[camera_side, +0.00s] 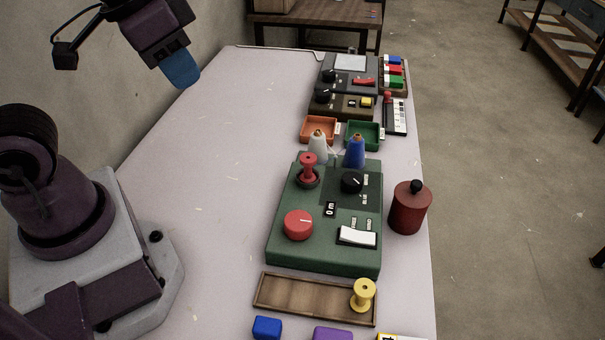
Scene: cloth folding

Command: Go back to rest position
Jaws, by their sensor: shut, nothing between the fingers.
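My gripper (182,72) is at the upper left of the side view, raised above the far left part of the table. Its blue fingertips are together with nothing between them. The gripper is apart from everything on the table. My arm's base stands at the lower left, and the links between base and wrist are partly out of the picture. No cloth shows in this view.
A green control box (283,255) with knobs and spools stands on the pale table (200,190). Beside it are a dark red canister (409,212), a wooden tray (305,295), and orange (306,131) and green bins. The table's left half is clear.

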